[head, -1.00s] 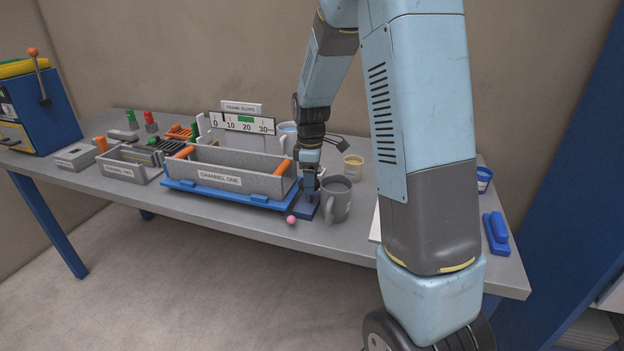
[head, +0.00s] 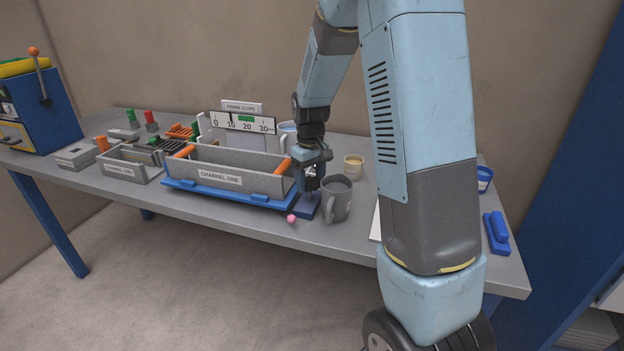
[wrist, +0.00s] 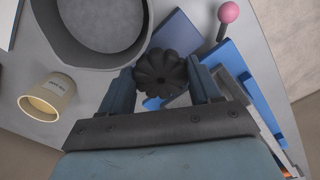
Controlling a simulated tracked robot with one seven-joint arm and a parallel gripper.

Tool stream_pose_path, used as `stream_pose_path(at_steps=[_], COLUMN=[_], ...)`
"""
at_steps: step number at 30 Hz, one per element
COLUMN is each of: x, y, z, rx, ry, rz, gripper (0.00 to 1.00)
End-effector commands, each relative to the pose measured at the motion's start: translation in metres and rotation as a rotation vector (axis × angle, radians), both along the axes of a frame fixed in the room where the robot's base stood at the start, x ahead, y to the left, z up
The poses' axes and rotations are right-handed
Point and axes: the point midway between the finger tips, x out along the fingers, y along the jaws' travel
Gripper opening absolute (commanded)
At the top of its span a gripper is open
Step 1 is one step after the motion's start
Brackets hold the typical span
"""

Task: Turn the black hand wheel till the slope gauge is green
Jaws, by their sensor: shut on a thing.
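The black hand wheel (wrist: 160,72) is a small fluted knob in the wrist view. My gripper (wrist: 161,84) is shut on it, one finger on each side. In the head view my gripper (head: 311,188) points down at the right end of the blue frame (head: 228,197), and the wheel is mostly hidden there. The slope gauge (head: 243,122) stands behind the channel one trough, with a scale from 0 to 30. Its green band (head: 246,118) lies near 20. The dark pointer (head: 232,119) stands near 10, left of the green band.
A grey mug (head: 337,200) stands close to the right of my gripper, and a small cream cup (head: 353,167) is behind it. A pink ball (head: 291,219) on a thin stem is by the frame's front corner. The grey trough (head: 240,178) is close on the left.

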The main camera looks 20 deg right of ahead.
Motion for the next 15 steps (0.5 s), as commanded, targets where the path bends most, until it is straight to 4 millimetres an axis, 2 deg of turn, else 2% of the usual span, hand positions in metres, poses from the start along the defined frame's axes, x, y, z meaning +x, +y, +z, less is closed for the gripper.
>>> stream_pose_path(at_steps=[15], x=[-0.0010], y=[0.0012], z=[-0.0005], rx=[0.000], ry=[0.002], rz=[-0.128], gripper=[0.32])
